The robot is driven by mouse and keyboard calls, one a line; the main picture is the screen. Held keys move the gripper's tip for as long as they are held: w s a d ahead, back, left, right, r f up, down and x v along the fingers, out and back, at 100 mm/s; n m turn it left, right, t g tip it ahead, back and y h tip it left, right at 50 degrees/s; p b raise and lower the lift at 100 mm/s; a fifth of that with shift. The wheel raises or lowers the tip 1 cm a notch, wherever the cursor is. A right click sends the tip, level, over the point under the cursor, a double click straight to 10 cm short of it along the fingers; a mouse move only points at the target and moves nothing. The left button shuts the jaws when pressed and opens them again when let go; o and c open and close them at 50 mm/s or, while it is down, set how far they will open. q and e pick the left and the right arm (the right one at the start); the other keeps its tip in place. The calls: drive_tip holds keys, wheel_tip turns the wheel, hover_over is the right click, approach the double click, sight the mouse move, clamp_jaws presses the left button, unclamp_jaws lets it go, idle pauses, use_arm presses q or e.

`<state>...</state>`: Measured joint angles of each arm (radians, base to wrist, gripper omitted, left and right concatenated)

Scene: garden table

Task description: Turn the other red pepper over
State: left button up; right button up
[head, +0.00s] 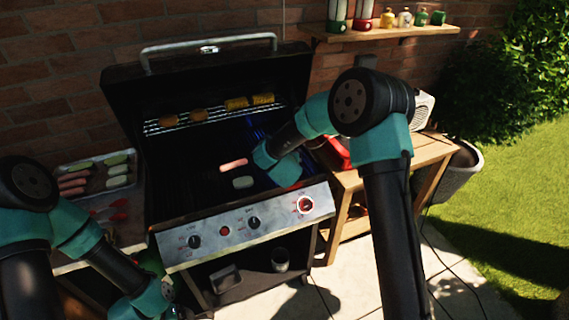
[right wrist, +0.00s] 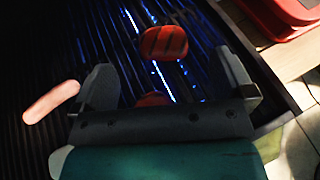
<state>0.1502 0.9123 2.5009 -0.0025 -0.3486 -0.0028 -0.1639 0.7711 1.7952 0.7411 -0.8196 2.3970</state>
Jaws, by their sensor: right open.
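In the right wrist view a red pepper piece (right wrist: 163,43) with dark grill stripes lies on the grill grate (right wrist: 60,62), just beyond my fingertips. A second red pepper piece (right wrist: 152,99) lies between my right fingers, close to the palm, and is partly hidden by the gripper body. My right gripper (right wrist: 164,64) is open over the grate, with nothing clamped.
Corn and other pieces sit on the raised rack (head: 215,118). A tray (head: 73,163) of food stands left; a wooden side table (head: 425,152) stands right.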

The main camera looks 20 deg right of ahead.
drive_tip(key=v, duration=1.1)
idle(0.6)
